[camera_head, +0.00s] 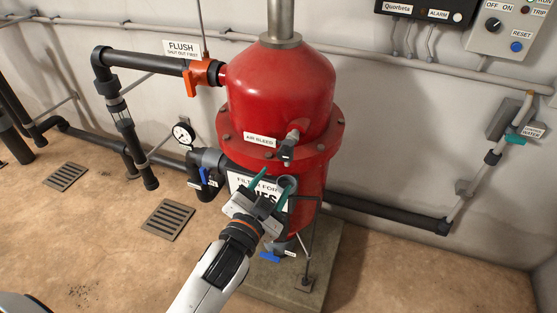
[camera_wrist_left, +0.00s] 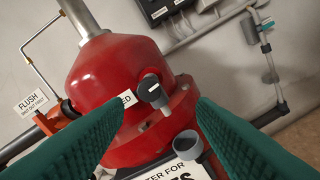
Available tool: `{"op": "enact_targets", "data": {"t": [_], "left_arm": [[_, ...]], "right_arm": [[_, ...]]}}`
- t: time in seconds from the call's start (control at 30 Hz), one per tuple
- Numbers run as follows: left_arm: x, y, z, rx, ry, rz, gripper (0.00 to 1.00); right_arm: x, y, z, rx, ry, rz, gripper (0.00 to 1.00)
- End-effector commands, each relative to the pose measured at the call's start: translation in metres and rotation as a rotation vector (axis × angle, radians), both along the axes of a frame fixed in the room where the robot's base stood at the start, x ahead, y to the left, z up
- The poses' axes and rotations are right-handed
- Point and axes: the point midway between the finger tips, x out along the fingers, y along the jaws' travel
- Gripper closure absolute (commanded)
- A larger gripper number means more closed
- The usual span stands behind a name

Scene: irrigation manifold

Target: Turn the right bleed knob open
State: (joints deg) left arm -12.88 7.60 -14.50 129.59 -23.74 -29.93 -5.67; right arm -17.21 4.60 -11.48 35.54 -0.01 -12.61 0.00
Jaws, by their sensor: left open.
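One bleed knob shows, a dark knob (camera_head: 287,152) on a short metal stem on the front of the red filter vessel (camera_head: 278,90). The AIR BLEED label (camera_head: 259,140) is left of it. In the left wrist view the black knob (camera_wrist_left: 150,88) has a pale mark on its face and appears between the fingers, with a grey pipe end (camera_wrist_left: 188,144) below it. My left gripper (camera_head: 277,176) has green fingers, is open and empty, and is below the knob, apart from it. My right gripper is not in view.
An orange flush valve handle (camera_head: 192,82) is left of the vessel, and a pressure gauge (camera_head: 183,133) is lower left. A control box (camera_head: 505,28) hangs on the wall at upper right. Dark pipes run along the wall. The floor at right is clear.

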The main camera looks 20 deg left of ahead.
Motion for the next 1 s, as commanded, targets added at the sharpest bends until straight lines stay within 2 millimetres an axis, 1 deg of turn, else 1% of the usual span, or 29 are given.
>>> {"op": "enact_targets", "data": {"t": [0.03, 0.1, 0.2, 0.27, 0.37, 0.47, 0.7, 0.8, 0.9, 1.0], "left_arm": [[-0.001, 0.001, 0.002, -0.173, 0.013, 0.012, 0.49], [-0.003, 0.004, 0.002, -0.387, 0.016, 0.025, 0.49], [-0.005, 0.01, 0.002, -0.588, 0.01, 0.042, 0.49], [-0.004, 0.011, 0.002, -0.647, 0.008, 0.048, 0.49], [0.004, 0.012, 0.003, -0.667, 0.004, 0.048, 0.49], [0.019, 0.011, 0.004, -0.663, 0.003, 0.047, 0.49], [0.068, 0.009, 0.004, -0.66, 0.005, 0.047, 0.49], [0.086, 0.008, 0.004, -0.659, 0.005, 0.047, 0.49], [0.1, 0.008, 0.003, -0.658, 0.005, 0.047, 0.49], [0.108, 0.008, 0.002, -0.658, 0.006, 0.047, 0.49]], "right_arm": [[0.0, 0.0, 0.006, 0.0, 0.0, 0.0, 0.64], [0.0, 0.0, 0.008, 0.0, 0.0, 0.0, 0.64], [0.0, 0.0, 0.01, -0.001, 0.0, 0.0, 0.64], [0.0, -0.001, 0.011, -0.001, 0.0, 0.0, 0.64], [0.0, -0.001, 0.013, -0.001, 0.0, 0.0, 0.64], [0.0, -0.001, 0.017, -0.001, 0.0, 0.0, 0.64], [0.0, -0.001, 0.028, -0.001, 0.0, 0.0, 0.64], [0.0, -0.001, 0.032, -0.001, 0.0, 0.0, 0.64], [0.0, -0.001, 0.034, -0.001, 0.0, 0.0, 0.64], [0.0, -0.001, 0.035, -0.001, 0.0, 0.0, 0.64]]}}
